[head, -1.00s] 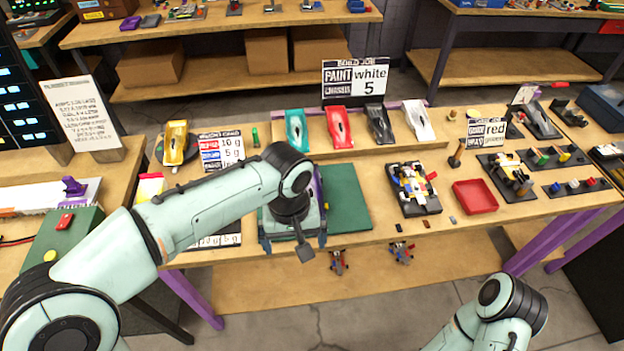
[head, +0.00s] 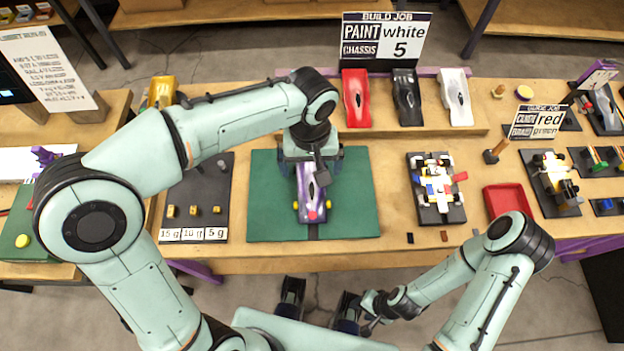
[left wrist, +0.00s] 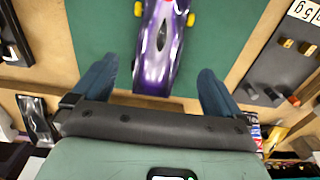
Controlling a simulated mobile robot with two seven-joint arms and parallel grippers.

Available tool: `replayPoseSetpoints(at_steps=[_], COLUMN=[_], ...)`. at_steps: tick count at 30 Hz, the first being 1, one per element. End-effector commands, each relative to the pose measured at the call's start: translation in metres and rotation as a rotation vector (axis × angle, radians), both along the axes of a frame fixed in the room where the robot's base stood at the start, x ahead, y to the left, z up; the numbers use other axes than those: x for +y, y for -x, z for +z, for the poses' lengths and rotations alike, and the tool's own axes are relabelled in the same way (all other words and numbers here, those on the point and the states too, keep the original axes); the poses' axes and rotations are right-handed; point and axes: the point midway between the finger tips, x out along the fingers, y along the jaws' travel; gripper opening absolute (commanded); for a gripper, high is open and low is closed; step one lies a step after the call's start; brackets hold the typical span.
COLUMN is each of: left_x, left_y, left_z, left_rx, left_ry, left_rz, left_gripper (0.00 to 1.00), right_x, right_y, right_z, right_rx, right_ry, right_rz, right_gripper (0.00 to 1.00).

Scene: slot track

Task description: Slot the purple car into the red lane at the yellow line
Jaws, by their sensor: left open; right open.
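The purple car (head: 310,195), with a white stripe and yellow wheels, lies on the green mat (head: 358,190) at the middle of the table, its red-tipped end towards me. My left gripper (head: 312,168) is over its far end, open. In the left wrist view the purple car (left wrist: 160,50) lies just ahead of and between the two spread fingers (left wrist: 158,85), with clear gaps on both sides. My right gripper (head: 370,322) is low in front of the table, away from the car; its fingers are hard to make out. I cannot make out the red lane or yellow line.
A dark board with weights (head: 198,195) lies left of the mat. A chassis on a dark plate (head: 436,188) and a red tray (head: 503,201) are to the right. Red, black and white car bodies (head: 407,97) stand on a raised shelf behind.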

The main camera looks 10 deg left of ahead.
Motion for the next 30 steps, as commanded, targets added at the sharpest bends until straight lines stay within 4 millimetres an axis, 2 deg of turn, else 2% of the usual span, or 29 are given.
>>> replayPoseSetpoints(at_steps=[1,3,10,18,27,28,30], left_x=[0.0,0.0,0.0,0.0,0.0,0.0,0.0], left_y=[0.0,0.0,-0.001,-0.003,-0.003,-0.003,-0.003], left_z=[-0.011,-0.02,-0.036,-0.074,-0.08,-0.08,-0.08], left_rx=[0.003,0.003,0.002,0.002,0.0,0.0,0.0], left_ry=[-0.001,-0.001,0.0,0.001,0.001,0.001,0.001], left_rz=[0.001,0.001,0.001,0.001,0.0,0.0,0.001], left_gripper=[1.0,1.0,1.0,1.0,1.0,0.97,0.74], right_x=[0.0,0.0,0.0,0.0,0.0,0.0,0.0], right_y=[0.001,0.001,0.001,-0.001,-0.001,-0.001,-0.001], right_z=[-0.003,-0.004,-0.006,-0.009,-0.009,-0.009,-0.009], right_rx=[0.001,0.001,0.0,-0.006,-0.008,-0.008,-0.008], right_ry=[0.0,0.0,0.0,0.001,0.001,0.001,0.001], right_rz=[0.0,0.0,0.0,-0.001,-0.002,-0.002,-0.002], right_gripper=[0.5,0.5,0.5,0.5,0.5,0.5,0.5])
